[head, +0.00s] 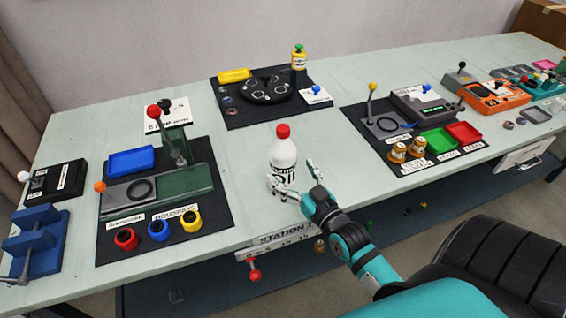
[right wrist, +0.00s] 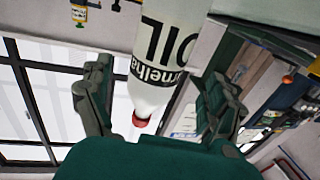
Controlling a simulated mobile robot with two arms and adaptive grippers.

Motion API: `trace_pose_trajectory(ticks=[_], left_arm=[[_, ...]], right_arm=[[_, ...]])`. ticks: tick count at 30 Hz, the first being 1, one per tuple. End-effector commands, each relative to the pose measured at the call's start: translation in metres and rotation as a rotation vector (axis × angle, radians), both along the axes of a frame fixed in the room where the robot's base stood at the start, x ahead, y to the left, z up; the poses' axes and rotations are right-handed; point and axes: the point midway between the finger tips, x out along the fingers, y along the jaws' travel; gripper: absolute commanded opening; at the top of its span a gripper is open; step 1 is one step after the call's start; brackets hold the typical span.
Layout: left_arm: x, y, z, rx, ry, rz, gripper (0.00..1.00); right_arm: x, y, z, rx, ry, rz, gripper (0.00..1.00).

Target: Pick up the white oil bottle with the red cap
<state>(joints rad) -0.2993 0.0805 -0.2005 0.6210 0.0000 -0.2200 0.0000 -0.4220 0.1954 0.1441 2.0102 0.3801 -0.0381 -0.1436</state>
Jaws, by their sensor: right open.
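The white oil bottle (head: 284,153) with the red cap (head: 283,131) stands upright on the pale table, near its front edge at the middle of the head view. My right gripper (head: 293,178) is open, low at the bottle's front right side. In the right wrist view the bottle (right wrist: 165,55) shows between the two spread fingers of my gripper (right wrist: 155,85), with its dark label lettering facing the camera. I see no clear contact between fingers and bottle. My left gripper is not in view.
A black mat with a press stand (head: 176,140), blue tray (head: 131,161) and several coloured cups lies to the left. Behind is a mat with a black round fixture (head: 265,89) and a yellow bottle (head: 299,58). Green (head: 438,140) and red trays (head: 464,133) are to the right.

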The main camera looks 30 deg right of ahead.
Motion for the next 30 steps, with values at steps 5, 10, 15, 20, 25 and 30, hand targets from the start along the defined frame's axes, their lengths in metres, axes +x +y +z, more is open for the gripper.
trace_pose_trajectory(ticks=[5, 10, 15, 20, 25, 30], left_arm=[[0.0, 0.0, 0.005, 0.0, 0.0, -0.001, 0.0], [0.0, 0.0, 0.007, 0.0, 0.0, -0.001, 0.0], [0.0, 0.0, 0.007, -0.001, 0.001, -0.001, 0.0], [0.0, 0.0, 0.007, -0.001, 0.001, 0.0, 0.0], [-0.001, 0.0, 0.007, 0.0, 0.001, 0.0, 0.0], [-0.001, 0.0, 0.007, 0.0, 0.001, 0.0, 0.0]], right_arm=[[0.024, -0.003, 0.003, 0.001, -0.004, 0.0, 0.91], [0.046, -0.005, 0.002, 0.0, -0.002, 0.0, 0.91], [0.051, -0.005, 0.001, 0.0, 0.0, 0.0, 0.91], [0.05, -0.005, 0.001, 0.0, 0.0, 0.0, 0.87], [0.05, -0.005, 0.001, 0.0, -0.001, 0.0, 0.65], [0.05, -0.005, 0.001, 0.0, -0.001, 0.0, 0.43]])
